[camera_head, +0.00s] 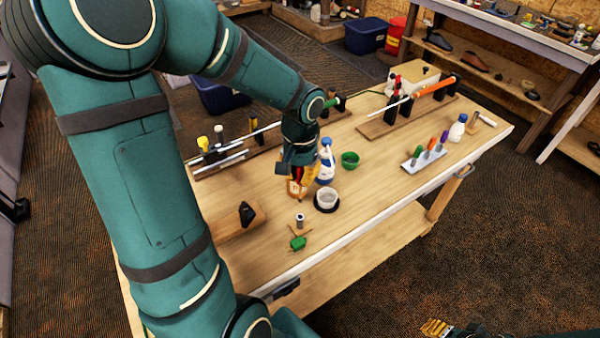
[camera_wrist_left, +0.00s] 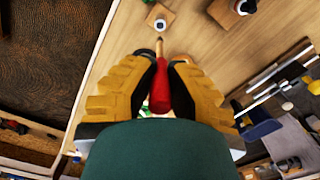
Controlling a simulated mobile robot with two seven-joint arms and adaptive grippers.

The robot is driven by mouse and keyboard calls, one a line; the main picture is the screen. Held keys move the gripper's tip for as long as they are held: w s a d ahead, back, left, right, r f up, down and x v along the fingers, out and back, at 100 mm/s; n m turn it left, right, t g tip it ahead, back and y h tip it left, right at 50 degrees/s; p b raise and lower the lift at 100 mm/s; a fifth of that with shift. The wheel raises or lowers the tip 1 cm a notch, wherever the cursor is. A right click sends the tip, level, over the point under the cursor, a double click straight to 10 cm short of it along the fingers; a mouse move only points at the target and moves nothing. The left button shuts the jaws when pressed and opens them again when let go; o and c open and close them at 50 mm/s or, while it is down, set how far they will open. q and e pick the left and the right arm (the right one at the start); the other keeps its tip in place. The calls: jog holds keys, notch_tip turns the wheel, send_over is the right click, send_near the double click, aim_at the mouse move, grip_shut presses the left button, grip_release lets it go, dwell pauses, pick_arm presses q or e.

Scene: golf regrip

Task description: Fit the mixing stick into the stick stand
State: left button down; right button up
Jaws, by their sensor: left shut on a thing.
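My left gripper (camera_head: 298,188) is over the workbench (camera_head: 385,200), its yellow fingers closed on the mixing stick (camera_wrist_left: 160,88). The stick has a red handle and a thin tip pointing away from the fingers in the left wrist view. A little red shows between the fingers in the head view. The small grey cylinder that looks like the stick stand (camera_head: 299,221) stands upright near the bench's front edge, below the gripper in the picture. It also shows in the left wrist view (camera_wrist_left: 159,23), just beyond the stick's tip, apart from it. My right gripper (camera_head: 436,327) shows only partly at the bottom edge.
A white cup in a dark holder (camera_head: 327,199), a spray bottle (camera_head: 326,165) and a green bowl (camera_head: 350,160) stand close right of the left gripper. A green lump (camera_head: 298,243) lies before the stand. A wooden block with a black wedge (camera_head: 246,213) is at left.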

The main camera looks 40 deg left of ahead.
aim_at(300, 189)
pick_arm(q)
jog(key=shift+f+b, duration=0.55)
jog(key=shift+f, duration=0.25)
jog(key=shift+f+b, duration=1.65)
jog(key=shift+f, duration=0.3)
jog(key=shift+f+b, duration=2.6)
jog(key=shift+f, duration=0.25)
jog(key=c, duration=1)
grip_release()
jog(key=shift+r, duration=0.1)
notch_tip(300, 189, up, 12)
jog(key=shift+w, duration=0.1)
